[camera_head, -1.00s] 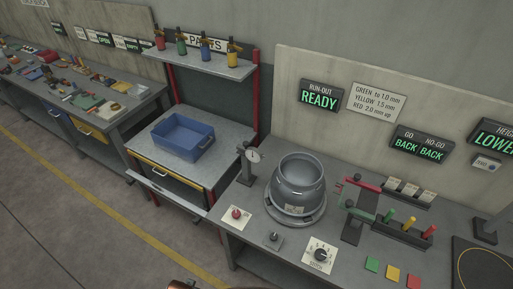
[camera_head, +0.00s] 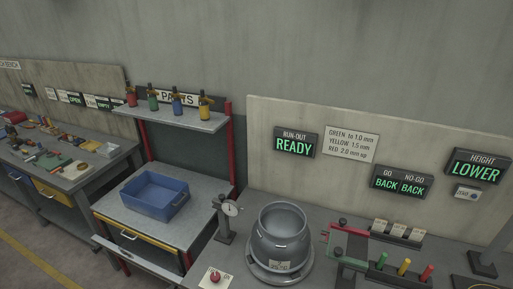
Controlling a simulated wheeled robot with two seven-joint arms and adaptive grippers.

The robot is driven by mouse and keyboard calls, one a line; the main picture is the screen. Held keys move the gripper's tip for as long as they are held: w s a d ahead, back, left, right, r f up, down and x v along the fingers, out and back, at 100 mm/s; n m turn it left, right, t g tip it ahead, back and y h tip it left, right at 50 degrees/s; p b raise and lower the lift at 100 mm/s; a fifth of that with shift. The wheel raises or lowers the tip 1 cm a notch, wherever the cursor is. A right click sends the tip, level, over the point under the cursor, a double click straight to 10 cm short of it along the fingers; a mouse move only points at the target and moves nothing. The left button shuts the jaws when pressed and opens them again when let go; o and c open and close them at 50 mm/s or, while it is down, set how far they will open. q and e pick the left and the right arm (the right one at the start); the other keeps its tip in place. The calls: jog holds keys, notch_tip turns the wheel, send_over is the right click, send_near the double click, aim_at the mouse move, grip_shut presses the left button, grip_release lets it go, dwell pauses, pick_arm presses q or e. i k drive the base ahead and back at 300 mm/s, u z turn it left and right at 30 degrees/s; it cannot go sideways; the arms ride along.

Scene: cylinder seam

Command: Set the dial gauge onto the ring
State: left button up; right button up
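The dial gauge (camera_head: 230,209) has a round white face on a dark upright stand (camera_head: 224,233). It stands on the bench just left of the grey metal ring-shaped cylinder (camera_head: 285,236). The cylinder sits upright on a round turntable (camera_head: 279,273), with a small label on its front. The run-out display (camera_head: 295,142) above reads READY. Neither of my grippers shows in the head view.
A red button (camera_head: 215,276) is at the bench's front. Right of the cylinder are a red-handled fixture (camera_head: 348,230) and coloured plug handles (camera_head: 404,266). A blue bin (camera_head: 155,195) sits on the left workbench below a shelf (camera_head: 175,117) of bottles.

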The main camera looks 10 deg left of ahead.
aim_at(230, 207)
jog(key=u, duration=0.55)
jog(key=k, duration=1.25)
jog(key=z, duration=0.2)
jog(key=i, duration=0.55)
jog(key=z, duration=0.6)
jog(key=i, duration=0.9)
jog(key=u, duration=0.4)
